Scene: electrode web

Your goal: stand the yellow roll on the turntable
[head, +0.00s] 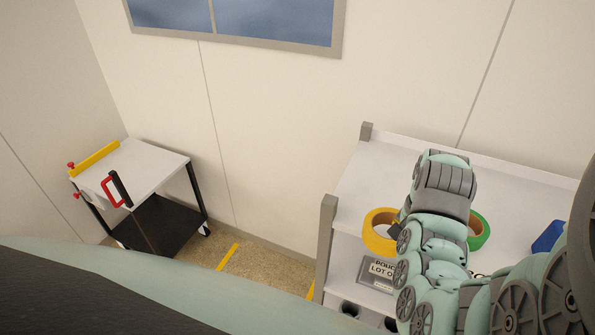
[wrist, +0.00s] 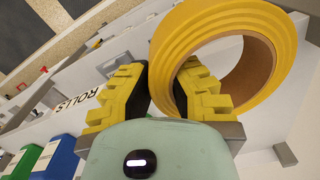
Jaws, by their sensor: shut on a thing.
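The yellow roll (head: 370,230) is a thick ring with a brown core, at the left part of the grey-white shelf unit in the head view. In the wrist view the yellow roll (wrist: 265,30) fills the top, its hole facing the camera. My gripper (wrist: 164,82) is shut on the roll's wall, one finger outside the ring and the other at its hole. In the head view my arm hides most of the gripper. I cannot tell whether the roll touches the shelf. I cannot make out a turntable in either view.
A green roll (head: 480,230) is on the shelf unit (head: 385,165), partly behind my arm, with a blue object (head: 548,237) to its right. A lettered sign (head: 380,272) is below. A white-topped cart (head: 150,168) with a yellow bar (head: 95,158) and red handle stands left; floor lies between.

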